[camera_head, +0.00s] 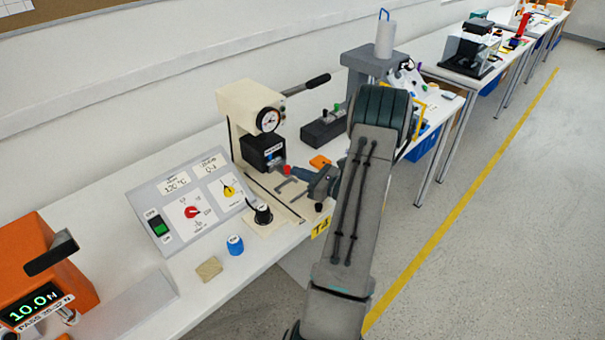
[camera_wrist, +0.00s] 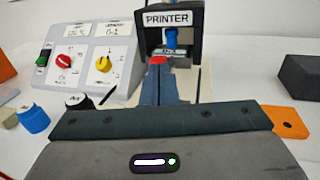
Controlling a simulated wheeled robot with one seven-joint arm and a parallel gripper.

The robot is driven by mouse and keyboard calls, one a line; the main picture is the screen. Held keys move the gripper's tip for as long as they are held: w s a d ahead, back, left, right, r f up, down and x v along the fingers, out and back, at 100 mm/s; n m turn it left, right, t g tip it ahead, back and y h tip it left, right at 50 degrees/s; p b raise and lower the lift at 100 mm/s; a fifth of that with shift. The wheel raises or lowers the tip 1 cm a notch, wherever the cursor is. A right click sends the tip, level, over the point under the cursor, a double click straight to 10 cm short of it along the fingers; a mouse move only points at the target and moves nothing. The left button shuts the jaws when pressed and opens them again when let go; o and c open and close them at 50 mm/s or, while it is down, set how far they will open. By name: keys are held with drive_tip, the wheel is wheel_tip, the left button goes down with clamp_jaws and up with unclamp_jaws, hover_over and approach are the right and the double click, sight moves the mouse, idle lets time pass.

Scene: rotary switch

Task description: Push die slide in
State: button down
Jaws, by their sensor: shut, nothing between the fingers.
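The cream press (camera_head: 252,110) has a black head, labelled PRINTER in the wrist view (camera_wrist: 172,19). Beneath the head, a grey block with small lettering (camera_wrist: 175,53) and a blue part (camera_wrist: 172,40) show in the opening. A red knob (camera_head: 287,170) sticks out at the front of the press; in the wrist view the red knob (camera_wrist: 158,60) is just beyond my fingertips. My gripper (camera_head: 304,175) is shut and empty, pointing at the knob from the front. I cannot tell whether the fingertips touch it. The fingers hide most of the slide and its track.
Left of the press is a sloped control panel (camera_head: 190,200) with red and yellow dials. A black knob (camera_head: 263,214), blue cap (camera_head: 235,245) and tan block (camera_head: 208,268) stand nearby. An orange piece (camera_head: 320,161) and a dark block (camera_head: 325,130) lie to the right.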

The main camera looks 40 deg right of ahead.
drive_tip(key=x, duration=0.2)
drive_tip(key=d+b+x, duration=0.1)
drive_tip(key=x, duration=0.1)
drive_tip(key=shift+w+f, duration=0.1)
drive_tip(key=shift+r, duration=0.2)
drive_tip(key=b+v, duration=0.2)
drive_tip(key=v, duration=1.2)
drive_tip(key=shift+d, duration=0.2)
